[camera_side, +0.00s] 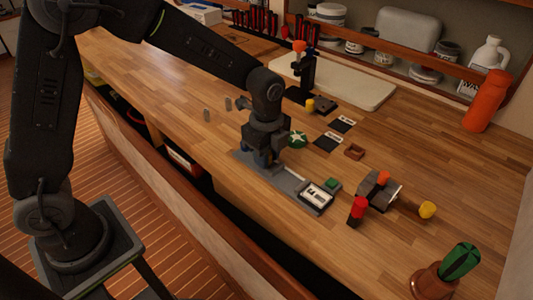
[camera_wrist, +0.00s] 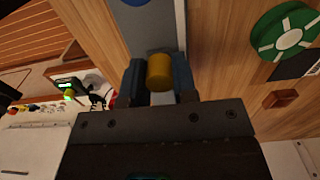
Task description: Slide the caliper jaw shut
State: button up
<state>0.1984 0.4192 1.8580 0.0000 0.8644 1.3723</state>
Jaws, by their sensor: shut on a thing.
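The caliper shows in the side view as a long grey bar (camera_side: 288,183) lying flat on the wooden bench, with a pale display block (camera_side: 316,194) at its near right end. My gripper (camera_side: 264,163) is low over the far left part of this bar and hides what it holds there. In the wrist view, my gripper (camera_wrist: 160,78) has its two dark blue fingers closed on the sides of a yellow rounded knob (camera_wrist: 160,72). A grey strip (camera_wrist: 153,25) runs beyond the knob. The jaw gap itself cannot be made out.
A green disc with a white star (camera_side: 297,139) lies close behind my gripper. A red-topped block (camera_side: 356,211) and a grey fixture (camera_side: 379,190) stand to the right of the caliper. The bench's front edge is close in front.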

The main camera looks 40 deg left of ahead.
aim_at(287, 179)
jog(key=shift+c, duration=0.9)
jog(key=d, duration=0.6)
jog(key=shift+d, duration=0.1)
jog(key=o, duration=0.9)
jog(key=shift+r, duration=0.1)
notch_tip(287, 179, up, 14)
jog(key=shift+f, duration=0.2)
